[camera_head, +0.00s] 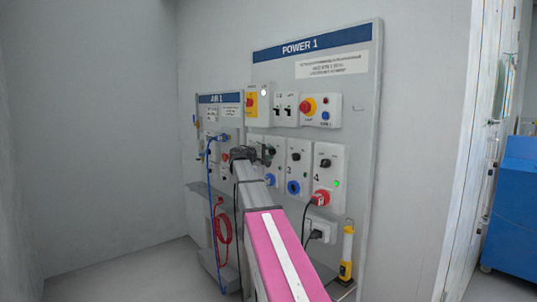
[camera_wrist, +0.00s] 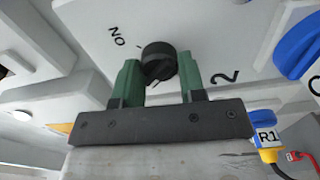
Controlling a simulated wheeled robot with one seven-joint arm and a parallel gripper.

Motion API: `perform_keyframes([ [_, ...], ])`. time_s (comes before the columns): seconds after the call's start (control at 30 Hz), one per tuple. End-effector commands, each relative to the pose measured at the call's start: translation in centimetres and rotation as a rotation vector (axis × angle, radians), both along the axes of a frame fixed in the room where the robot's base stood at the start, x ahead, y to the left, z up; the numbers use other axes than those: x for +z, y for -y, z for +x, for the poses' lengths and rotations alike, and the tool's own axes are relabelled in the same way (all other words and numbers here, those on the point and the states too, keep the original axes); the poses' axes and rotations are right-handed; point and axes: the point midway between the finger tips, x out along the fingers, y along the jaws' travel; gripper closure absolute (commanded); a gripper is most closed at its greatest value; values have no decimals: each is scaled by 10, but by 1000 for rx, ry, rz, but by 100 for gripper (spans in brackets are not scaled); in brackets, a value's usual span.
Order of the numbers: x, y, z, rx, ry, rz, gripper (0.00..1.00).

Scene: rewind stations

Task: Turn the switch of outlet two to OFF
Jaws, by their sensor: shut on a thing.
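The switch of outlet two is a round black knob (camera_wrist: 158,60) on a white plate (camera_wrist: 220,35) in the wrist view, beside a printed "2" and an "ON" that appears upside down. My gripper (camera_wrist: 160,76) has its two green fingers on either side of the knob and is shut on it. A small pale mark shows on the knob's lower side; its exact setting is hard to tell. In the head view my gripper (camera_head: 252,153) is at the panel and hides outlet two's switch.
The POWER 1 board (camera_head: 364,120) carries outlet 3 with a blue socket (camera_head: 293,187) and outlet 4 with a red plug (camera_head: 320,198). The AIR 1 board (camera_head: 222,98) stands at left with blue and red hoses. A blue plug marked R1 (camera_wrist: 267,136) is close by at lower right in the wrist view.

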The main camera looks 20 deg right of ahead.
Motion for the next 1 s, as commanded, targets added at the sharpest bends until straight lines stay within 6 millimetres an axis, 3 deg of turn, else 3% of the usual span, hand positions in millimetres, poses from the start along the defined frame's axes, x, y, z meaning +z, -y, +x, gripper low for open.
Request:
perform_keyframes([
  [0.67,-1,-1,0,2,-61,-20,86],
  [0.7,-1,-1,0,2,-60,-20,56],
  [0.77,-1,-1,0,1,-60,-20,37],
  [1.0,-1,0,0,1,-59,-20,37],
])
